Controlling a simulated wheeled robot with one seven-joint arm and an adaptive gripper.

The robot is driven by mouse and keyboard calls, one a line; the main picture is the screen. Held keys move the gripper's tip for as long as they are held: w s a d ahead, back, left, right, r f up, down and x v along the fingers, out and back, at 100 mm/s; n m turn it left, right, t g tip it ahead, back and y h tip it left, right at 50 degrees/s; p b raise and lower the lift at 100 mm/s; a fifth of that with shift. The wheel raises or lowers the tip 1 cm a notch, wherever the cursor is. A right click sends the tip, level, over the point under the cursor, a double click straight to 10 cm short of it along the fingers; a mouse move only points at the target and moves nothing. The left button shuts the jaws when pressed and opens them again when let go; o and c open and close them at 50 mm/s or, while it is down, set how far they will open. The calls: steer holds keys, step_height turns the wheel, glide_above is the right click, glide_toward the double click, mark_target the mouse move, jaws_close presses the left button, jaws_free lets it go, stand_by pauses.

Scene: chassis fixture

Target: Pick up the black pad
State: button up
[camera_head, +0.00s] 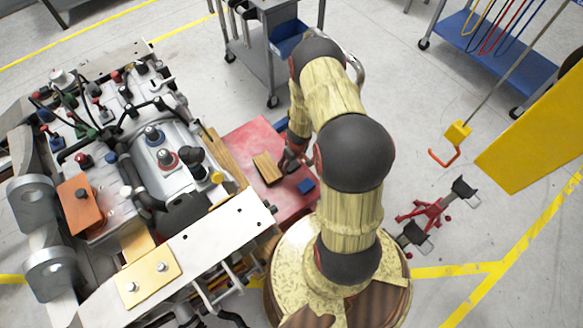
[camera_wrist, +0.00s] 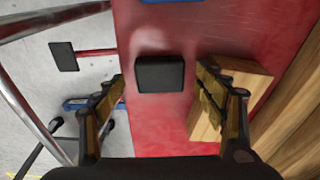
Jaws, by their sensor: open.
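The black pad (camera_wrist: 160,74) is a small dark block with rounded edges, lying on the red tabletop (camera_wrist: 158,120). In the wrist view it appears between the two fingers of my gripper (camera_wrist: 161,84), with space on both sides. My gripper is open and empty, pointing down over the red surface; its exact height above the pad is hard to tell. In the head view my gripper (camera_head: 291,162) is partly covered by my arm, and I cannot make out the black pad there.
A wooden block (camera_wrist: 228,101) lies close to the right finger; it also shows in the head view (camera_head: 267,168). A blue block (camera_head: 306,186) lies on the red surface. The engine chassis (camera_head: 160,130) stands left. A red stand (camera_head: 428,210) is on the floor at right.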

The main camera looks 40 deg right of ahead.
steer(key=shift+w+f, duration=0.15)
steer(key=shift+f, duration=0.35)
steer(key=shift+c, duration=0.6)
steer(key=shift+r, duration=0.1)
steer(key=c, duration=1.1)
steer(key=shift+c, duration=0.3)
